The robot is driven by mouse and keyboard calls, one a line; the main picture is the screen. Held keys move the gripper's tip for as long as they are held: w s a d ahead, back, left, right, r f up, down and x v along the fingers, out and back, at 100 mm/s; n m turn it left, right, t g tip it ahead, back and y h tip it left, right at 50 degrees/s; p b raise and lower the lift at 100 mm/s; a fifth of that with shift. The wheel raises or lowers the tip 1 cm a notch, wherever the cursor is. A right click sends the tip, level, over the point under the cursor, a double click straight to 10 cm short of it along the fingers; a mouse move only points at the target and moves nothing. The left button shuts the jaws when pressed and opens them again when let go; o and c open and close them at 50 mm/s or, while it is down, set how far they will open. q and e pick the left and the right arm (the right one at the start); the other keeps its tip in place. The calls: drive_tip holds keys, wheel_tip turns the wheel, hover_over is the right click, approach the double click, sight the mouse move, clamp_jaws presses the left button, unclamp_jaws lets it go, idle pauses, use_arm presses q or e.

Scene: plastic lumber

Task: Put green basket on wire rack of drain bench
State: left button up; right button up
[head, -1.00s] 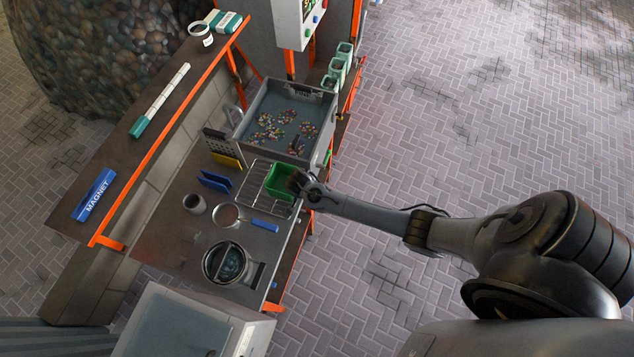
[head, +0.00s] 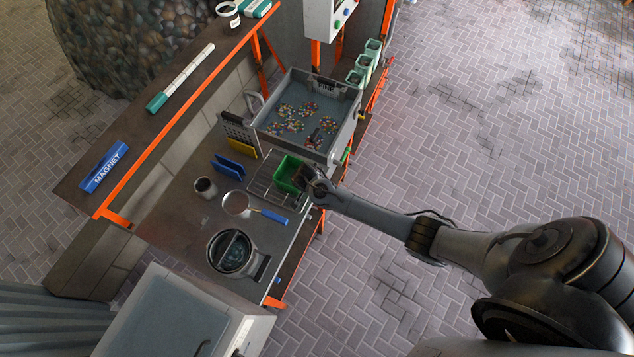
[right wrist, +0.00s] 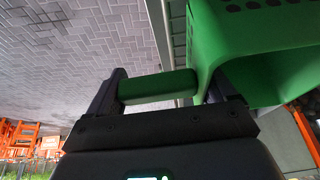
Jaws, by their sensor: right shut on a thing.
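The green basket (head: 287,174) is at the right side of the bench, over the wire rack (head: 263,187). The head view does not show clearly whether it rests on the rack or hangs just above it. In the right wrist view the basket (right wrist: 255,45) fills the upper right, with its green handle (right wrist: 157,86) between the fingers. My right gripper (head: 310,184) is shut on that handle, at the basket's right side; it also shows in the right wrist view (right wrist: 165,95). My left gripper is not in view.
A grey tub (head: 340,138) with colourful pieces stands behind the basket. A blue-handled sieve (head: 268,215), a dark cup (head: 205,188), blue plates (head: 229,168) and a round pot (head: 231,252) are on the bench. A blue magnet bar (head: 104,167) lies on the upper shelf.

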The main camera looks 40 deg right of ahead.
drive_tip(key=o, duration=1)
drive_tip(key=shift+c, duration=0.2)
